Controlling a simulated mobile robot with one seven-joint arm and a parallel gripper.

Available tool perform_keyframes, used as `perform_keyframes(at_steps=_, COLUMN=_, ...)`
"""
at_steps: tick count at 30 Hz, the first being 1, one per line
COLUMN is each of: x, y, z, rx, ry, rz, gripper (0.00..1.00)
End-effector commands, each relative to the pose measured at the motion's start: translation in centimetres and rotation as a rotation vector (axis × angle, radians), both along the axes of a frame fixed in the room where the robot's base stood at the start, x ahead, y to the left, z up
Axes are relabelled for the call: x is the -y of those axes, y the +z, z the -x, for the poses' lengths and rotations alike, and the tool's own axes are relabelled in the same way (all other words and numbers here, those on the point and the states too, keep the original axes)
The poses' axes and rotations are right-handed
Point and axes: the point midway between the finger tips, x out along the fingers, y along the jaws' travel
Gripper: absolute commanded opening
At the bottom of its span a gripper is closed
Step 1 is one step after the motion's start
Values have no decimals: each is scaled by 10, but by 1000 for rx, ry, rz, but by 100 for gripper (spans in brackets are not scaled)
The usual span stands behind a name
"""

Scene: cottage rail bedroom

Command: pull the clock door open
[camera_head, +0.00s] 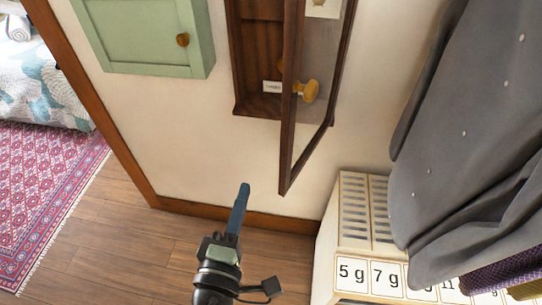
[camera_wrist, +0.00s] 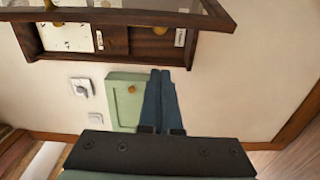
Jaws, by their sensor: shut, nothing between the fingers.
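The clock is a dark wooden wall case (camera_head: 262,45) with a glazed door (camera_head: 289,120). The door stands ajar, swung out from the case, with its free edge toward me and its right side at the case. A yellow rounded piece (camera_head: 309,91) shows at the door glass; I cannot tell whether it is a knob or lies behind the glass. In the wrist view the case (camera_wrist: 115,46) and door frame (camera_wrist: 115,16) cross the top. My gripper (camera_head: 244,188) is shut and empty, left of the door's lower corner and apart from it. It also shows in the wrist view (camera_wrist: 160,73).
A green wall cabinet (camera_head: 140,35) with a wooden knob hangs left of the clock. A cream slatted unit (camera_head: 352,235) with number cards stands at lower right, beside a grey hanging cloth (camera_head: 465,120). Wooden floor (camera_head: 120,235) is clear at lower left.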

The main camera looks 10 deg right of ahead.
Motion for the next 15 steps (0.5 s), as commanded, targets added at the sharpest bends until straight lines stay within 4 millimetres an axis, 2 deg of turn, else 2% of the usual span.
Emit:
perform_keyframes(at_steps=5, x=5, y=-1, z=-8, rx=-11, ry=-3, rz=26, gripper=0)
perform_keyframes(at_steps=15, x=32, y=1, z=-67, rx=-9, ry=-4, rz=20, gripper=0)
